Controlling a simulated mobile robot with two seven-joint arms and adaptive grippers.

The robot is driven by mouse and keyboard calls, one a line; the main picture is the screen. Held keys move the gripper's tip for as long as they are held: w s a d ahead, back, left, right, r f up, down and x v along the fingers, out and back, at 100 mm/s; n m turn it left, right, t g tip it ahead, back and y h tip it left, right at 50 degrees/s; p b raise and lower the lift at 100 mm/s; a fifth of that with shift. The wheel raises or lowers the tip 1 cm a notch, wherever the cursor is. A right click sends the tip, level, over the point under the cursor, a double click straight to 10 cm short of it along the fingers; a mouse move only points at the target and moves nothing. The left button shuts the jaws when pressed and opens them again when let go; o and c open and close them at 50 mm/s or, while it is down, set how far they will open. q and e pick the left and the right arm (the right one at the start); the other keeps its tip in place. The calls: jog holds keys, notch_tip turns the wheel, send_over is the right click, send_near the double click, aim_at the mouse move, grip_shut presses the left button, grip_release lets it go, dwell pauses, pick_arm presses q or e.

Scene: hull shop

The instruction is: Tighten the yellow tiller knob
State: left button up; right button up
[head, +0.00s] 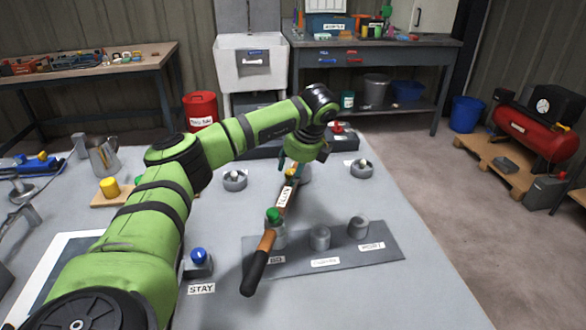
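A tiller (267,245) with a wooden bar, a label and a black grip runs from the middle of the bench toward the front. A green knob (273,215) sits on it above a grey post. My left gripper (291,170) points down at the tiller's far end, its fingers small and dark there. A little yellow-orange shows beside the fingertips, but I cannot tell whether it is the yellow knob or whether they touch it. My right gripper is not in view.
A grey plate (375,250) carries grey posts (320,238) and labels. A blue knob (199,254) stands behind a STAY label. Round grey fittings (362,169) and a red knob (338,128) stand farther back. A metal jug (103,157) is at the left. The bench's right front is clear.

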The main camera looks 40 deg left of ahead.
pick_arm(q)
grip_shut()
